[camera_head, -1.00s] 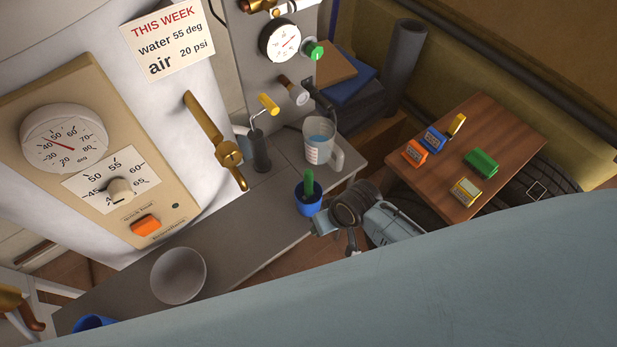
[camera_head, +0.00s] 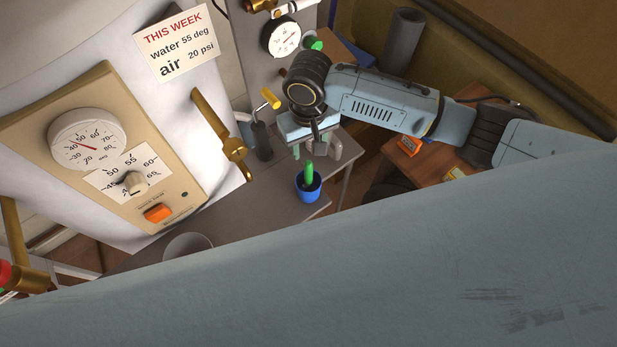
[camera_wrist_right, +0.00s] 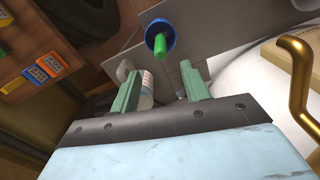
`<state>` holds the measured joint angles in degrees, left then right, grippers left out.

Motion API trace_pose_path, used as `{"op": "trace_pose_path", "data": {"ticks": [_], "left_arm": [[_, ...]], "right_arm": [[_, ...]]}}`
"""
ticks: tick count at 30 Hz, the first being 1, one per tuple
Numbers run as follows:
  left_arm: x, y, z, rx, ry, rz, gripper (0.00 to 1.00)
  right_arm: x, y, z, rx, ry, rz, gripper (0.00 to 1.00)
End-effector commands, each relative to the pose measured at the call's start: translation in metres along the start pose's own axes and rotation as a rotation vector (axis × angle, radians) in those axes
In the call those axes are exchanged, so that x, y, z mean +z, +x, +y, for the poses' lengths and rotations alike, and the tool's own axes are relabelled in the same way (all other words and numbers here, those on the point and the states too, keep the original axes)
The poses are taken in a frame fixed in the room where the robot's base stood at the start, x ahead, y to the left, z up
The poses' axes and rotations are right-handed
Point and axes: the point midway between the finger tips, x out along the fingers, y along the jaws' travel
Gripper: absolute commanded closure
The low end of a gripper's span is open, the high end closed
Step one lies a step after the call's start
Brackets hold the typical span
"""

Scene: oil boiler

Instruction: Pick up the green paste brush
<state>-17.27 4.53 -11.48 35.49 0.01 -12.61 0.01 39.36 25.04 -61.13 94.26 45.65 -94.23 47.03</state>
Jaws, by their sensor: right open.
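The green paste brush (camera_head: 309,173) stands upright in a small blue pot (camera_head: 308,192) on the grey bench, near its right edge. In the right wrist view the brush (camera_wrist_right: 160,46) sticks out of the blue pot (camera_wrist_right: 151,34), beyond the fingertips. My right gripper (camera_head: 309,150) is above and just behind the brush in the head view, fingers pointing down. In the wrist view its two green fingers (camera_wrist_right: 160,82) are apart, with nothing held between them. The brush looks untouched. My left gripper is not in view.
A clear measuring jug (camera_wrist_right: 146,90) is close by my right fingers, partly hidden. A dark cylinder with a yellow-handled tool (camera_head: 262,140) stands to the left. A grey bowl (camera_head: 187,246) is on the near bench. A brass lever (camera_head: 222,135) projects from the boiler.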

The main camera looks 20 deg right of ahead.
Motion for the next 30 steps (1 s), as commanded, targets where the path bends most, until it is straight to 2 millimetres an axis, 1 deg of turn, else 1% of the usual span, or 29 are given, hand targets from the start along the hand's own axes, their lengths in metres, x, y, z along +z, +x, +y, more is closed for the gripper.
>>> {"op": "trace_pose_path", "data": {"ticks": [1, 3, 7, 9, 14, 17, 21, 24, 30], "left_arm": [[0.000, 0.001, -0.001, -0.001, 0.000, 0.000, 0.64], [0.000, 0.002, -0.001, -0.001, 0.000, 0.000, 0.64], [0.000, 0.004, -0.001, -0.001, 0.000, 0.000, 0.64], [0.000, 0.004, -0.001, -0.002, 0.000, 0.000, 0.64], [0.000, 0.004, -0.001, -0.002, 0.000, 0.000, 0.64], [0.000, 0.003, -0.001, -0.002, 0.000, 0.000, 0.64], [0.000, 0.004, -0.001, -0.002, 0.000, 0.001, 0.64], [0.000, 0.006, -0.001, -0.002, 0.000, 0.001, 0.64], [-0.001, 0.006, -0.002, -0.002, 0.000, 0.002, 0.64]], "right_arm": [[0.001, 0.013, 0.000, 0.002, 0.000, -0.004, 0.54], [0.001, 0.027, -0.001, 0.001, -0.001, -0.003, 0.54], [0.001, 0.048, -0.001, -0.001, -0.001, -0.002, 0.54], [0.001, 0.056, -0.001, 0.000, -0.001, -0.001, 0.54], [0.001, 0.065, -0.001, 0.000, -0.003, 0.000, 0.54], [0.002, 0.077, -0.001, 0.001, -0.003, -0.001, 0.54], [0.003, 0.100, -0.002, 0.000, -0.003, -0.001, 0.54], [0.003, 0.110, -0.001, 0.000, -0.002, 0.000, 0.54], [0.003, 0.113, -0.002, -0.002, -0.003, 0.002, 0.54]]}}
